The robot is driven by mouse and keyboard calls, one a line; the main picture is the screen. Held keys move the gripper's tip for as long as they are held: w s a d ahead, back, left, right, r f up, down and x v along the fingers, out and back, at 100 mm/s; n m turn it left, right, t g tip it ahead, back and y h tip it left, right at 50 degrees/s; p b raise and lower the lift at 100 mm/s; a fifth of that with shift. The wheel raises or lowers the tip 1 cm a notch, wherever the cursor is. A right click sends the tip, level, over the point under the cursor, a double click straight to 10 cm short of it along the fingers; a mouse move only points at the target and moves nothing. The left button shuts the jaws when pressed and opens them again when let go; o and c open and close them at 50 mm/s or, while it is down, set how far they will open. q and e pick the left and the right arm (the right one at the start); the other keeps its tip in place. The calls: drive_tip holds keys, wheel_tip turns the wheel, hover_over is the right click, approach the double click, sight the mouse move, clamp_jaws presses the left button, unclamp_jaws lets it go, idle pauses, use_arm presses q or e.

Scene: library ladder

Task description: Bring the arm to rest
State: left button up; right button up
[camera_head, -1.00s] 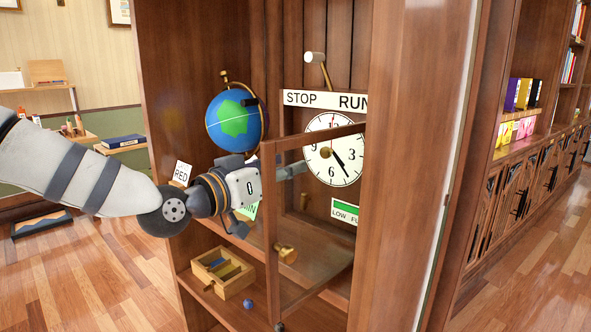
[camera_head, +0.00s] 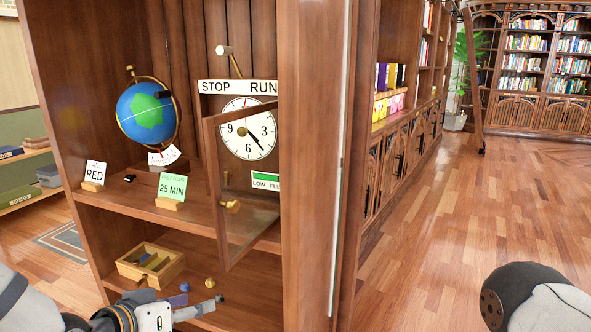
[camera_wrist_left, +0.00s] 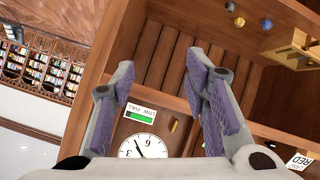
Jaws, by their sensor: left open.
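My left gripper (camera_head: 195,303) is low at the bottom of the head view, in front of the lower shelf. In the left wrist view its two purple-padded fingers (camera_wrist_left: 162,68) are apart with nothing between them. The upper part of my left arm is cut off at the lower left corner. A part of my right arm shows at the lower right of the head view; its gripper is out of view.
A clock (camera_head: 248,130) sits behind an open, framed door (camera_head: 243,188) of the cabinet. A globe (camera_head: 146,112), a RED card (camera_head: 95,172) and a 25 MIN card (camera_head: 172,187) stand on the upper shelf. A wooden box (camera_head: 150,264) is on the lower shelf. The floor at right is clear.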

use_arm(q)
drive_tip(key=s+f+g+y, duration=0.1)
drive_tip(key=s+f+g, duration=0.4)
drive_tip(key=s+f, duration=0.75)
drive_tip(key=s+a+f+g+y, duration=0.1)
drive_tip(key=s+f+g, duration=0.1)
drive_tip(key=s, duration=0.8)
drive_tip(key=s+a+f+g+y, duration=0.1)
drive_tip(key=s+f+g, duration=0.2)
drive_tip(key=s, duration=0.7)
drive_tip(key=s+a+f+g+y, duration=0.1)
drive_tip(key=s+f+g, duration=0.1)
drive_tip(key=s, duration=0.8)
drive_tip(key=shift+a+f+n+g+y, duration=0.3)
drive_tip(key=shift+a+f+n+g, duration=0.1)
drive_tip(key=shift+f, duration=0.2)
drive_tip(key=shift+w, duration=0.15)
